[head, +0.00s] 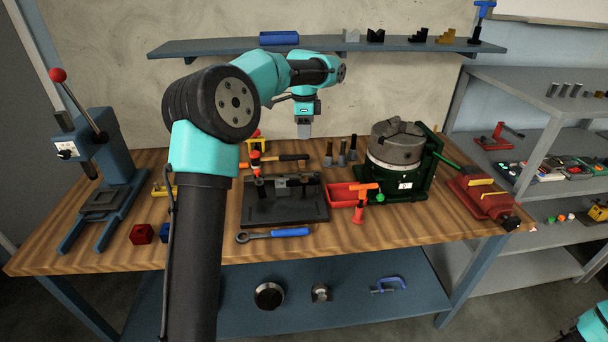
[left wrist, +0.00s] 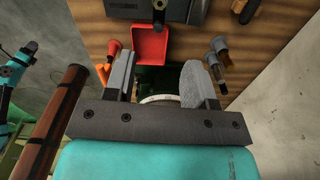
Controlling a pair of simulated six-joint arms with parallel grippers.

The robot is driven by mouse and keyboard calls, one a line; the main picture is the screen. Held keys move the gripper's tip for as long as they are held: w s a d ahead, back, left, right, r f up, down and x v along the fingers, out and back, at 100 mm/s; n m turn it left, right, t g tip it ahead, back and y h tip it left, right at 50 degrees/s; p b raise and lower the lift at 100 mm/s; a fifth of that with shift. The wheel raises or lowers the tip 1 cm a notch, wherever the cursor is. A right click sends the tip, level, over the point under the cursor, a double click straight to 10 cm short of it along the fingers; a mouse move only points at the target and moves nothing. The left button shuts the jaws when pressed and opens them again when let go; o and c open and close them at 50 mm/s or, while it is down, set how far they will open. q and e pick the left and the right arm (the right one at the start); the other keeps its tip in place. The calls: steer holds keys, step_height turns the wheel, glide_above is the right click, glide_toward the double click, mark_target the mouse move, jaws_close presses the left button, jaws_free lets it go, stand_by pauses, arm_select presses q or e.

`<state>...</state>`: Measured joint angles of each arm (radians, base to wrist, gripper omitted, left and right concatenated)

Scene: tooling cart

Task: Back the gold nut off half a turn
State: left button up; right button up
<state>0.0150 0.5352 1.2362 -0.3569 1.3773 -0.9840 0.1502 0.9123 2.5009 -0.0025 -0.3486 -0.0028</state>
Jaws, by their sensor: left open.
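A grey chuck (head: 397,143) sits on a green-framed rotary fixture (head: 431,158) at the right of the bench. My left gripper (head: 304,131) hangs pointing down above the bench, left of the chuck in the head view, and touches nothing that I can see. In the left wrist view its two fingers (left wrist: 166,84) are apart, with part of the fixture's green body and pale ring showing between and below them. My right gripper is not in view.
A blue press (head: 110,190) stands left, a red vise (head: 485,197) right. A shelf (head: 220,47) runs behind.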

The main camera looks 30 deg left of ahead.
mark_target(304, 176)
arm_select(q)
steer(key=shift+m, duration=1.2)
steer(key=shift+f, duration=0.15)
step_height(304, 176, down, 17)
steer(key=shift+f, duration=0.1)
steer(key=shift+c, duration=0.4)
steer(key=c, duration=0.8)
steer(key=shift+c, duration=0.2)
steer(key=shift+n, duration=0.4)
